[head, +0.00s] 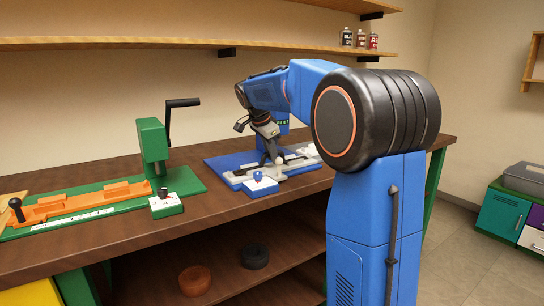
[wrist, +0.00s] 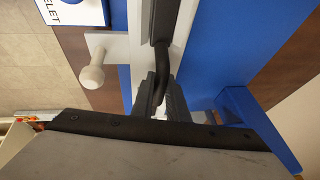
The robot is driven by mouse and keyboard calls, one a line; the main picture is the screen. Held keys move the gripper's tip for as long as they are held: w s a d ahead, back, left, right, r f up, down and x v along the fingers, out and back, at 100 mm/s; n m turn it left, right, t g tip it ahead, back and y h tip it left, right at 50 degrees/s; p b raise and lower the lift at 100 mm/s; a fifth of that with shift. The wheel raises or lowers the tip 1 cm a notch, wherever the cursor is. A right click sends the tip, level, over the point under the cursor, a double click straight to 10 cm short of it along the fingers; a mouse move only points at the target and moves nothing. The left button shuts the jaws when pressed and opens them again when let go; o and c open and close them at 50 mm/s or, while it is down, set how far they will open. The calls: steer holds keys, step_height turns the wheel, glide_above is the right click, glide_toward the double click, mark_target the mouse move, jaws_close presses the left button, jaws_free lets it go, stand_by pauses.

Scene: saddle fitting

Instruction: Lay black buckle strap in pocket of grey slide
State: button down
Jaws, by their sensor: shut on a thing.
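My gripper (wrist: 160,100) is shut on the curved black end of the black buckle strap (wrist: 165,25). The strap runs from the fingers toward the top of the wrist view, over or along the pale grey slide (wrist: 138,45); I cannot tell whether it touches the slide or lies in its pocket. A pale knob (wrist: 91,78) sticks out from the slide's side. In the head view my gripper (head: 278,160) is low over the grey slide (head: 236,179) on the blue base (head: 217,163). The strap cannot be made out there, and the pocket is hidden.
A blue-knobbed box (head: 260,187) stands at the blue base's front. To the left is a green fixture (head: 152,143) with an orange slide (head: 85,202) and a black crank. A shelf below holds an orange roll (head: 195,281) and a black roll (head: 255,256). Bench between the fixtures is clear.

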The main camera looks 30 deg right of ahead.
steer(key=shift+f, duration=0.15)
steer(key=c, duration=1.7)
jaws_free()
steer(key=shift+c, duration=0.2)
steer(key=v, duration=1.2)
steer(key=shift+s, duration=0.1)
